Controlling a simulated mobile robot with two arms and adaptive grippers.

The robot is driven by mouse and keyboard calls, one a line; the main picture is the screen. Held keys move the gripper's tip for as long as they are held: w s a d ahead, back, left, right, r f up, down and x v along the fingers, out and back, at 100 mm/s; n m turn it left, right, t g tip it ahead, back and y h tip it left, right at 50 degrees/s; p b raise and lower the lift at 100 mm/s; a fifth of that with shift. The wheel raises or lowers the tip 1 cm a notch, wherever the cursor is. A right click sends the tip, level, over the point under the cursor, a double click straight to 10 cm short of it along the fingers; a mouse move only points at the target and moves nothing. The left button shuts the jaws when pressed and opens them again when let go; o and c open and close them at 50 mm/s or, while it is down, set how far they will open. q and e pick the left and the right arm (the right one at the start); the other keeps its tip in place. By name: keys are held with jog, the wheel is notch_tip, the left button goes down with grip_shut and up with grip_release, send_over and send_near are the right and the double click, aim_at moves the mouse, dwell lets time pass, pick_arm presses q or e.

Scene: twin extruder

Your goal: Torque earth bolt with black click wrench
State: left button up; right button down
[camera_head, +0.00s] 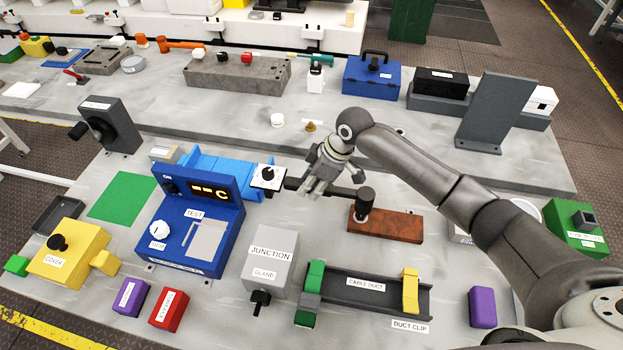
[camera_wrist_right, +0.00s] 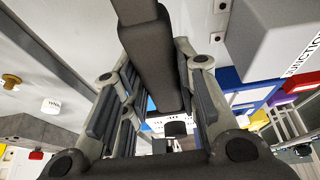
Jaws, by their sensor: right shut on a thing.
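My right gripper (camera_head: 326,176) is shut on the black click wrench (camera_head: 345,190). The wrench lies almost level, with its dark handle end at the left beside a white plate with a black knob. Its other end meets a black upright cylinder over the left part of a red-brown block (camera_head: 398,225). The earth bolt cannot be told apart there. In the right wrist view the dark wrench (camera_wrist_right: 152,60) runs between the fingers of my right gripper (camera_wrist_right: 160,100). My left gripper is not in view.
A blue test box (camera_head: 190,225) and a grey junction box (camera_head: 270,255) stand left of the gripper. A black cable duct (camera_head: 365,292) lies in front. A tall grey bracket (camera_head: 495,112) stands behind at the right. Bare bench shows around the red-brown block.

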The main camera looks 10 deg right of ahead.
notch_tip(320, 180, down, 2)
jog(key=shift+b, duration=0.35)
jog(key=shift+r, duration=0.2)
jog(key=shift+p, duration=0.55)
